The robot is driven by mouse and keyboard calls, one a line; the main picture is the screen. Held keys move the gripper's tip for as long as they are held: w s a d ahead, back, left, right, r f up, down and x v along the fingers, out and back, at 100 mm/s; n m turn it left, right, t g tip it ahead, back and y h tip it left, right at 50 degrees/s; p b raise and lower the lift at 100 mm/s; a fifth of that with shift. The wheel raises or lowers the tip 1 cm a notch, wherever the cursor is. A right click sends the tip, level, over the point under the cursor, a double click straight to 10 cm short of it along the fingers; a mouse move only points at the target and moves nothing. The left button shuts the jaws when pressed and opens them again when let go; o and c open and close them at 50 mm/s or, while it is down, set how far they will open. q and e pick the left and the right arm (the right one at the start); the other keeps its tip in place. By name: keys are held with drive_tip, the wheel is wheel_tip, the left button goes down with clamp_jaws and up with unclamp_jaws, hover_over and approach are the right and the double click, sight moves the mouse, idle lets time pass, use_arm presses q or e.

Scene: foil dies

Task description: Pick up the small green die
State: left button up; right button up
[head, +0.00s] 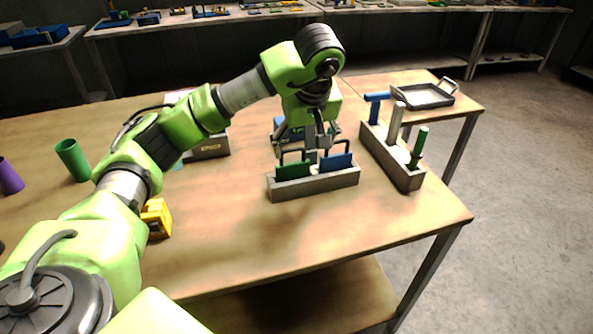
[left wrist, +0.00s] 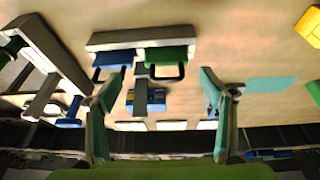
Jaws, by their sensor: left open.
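The small green die (head: 293,171) is a flat green plate with a dark loop handle. It stands upright in the left half of a narrow grey rack (head: 312,186), beside a blue die (head: 336,161). In the left wrist view the green die (left wrist: 168,54) is right of the blue die (left wrist: 112,59), along the grey rack (left wrist: 140,37). My left gripper (head: 309,143) is just above and behind the rack. Its fingers (left wrist: 160,88) are spread with nothing held, and the green die is beyond them. My right gripper is not in view.
A longer grey rack (head: 405,174) with blue, grey and green upright tools stands close on the right. A grey tray (head: 424,97) is behind it. A yellow object (head: 157,216) and green (head: 73,160) and purple (head: 9,176) cups are left.

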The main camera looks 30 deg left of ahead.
sight(293, 163)
use_arm(q)
drive_tip(key=x, duration=0.2)
drive_tip(key=a+p+x, duration=0.1)
drive_tip(key=x, duration=0.5)
drive_tip(key=shift+a+r, duration=0.3)
drive_tip(key=shift+a, duration=0.1)
drive_tip(key=shift+w+a+f+p, duration=0.15)
drive_tip(key=shift+a+f+p, duration=0.05)
drive_tip(key=shift+f+p, duration=0.25)
drive_tip(key=p+x, duration=0.1)
drive_tip(key=x, duration=0.2)
drive_tip(key=shift+w+a+f, duration=0.2)
drive_tip(key=shift+w+a, duration=0.05)
drive_tip(key=shift+w+a+f, duration=0.1)
drive_tip(key=shift+f, duration=0.3)
drive_tip(key=shift+y, duration=0.3)
drive_tip(key=shift+c, duration=0.4)
drive_tip(key=shift+r, duration=0.1)
drive_tip(key=c, duration=1.2)
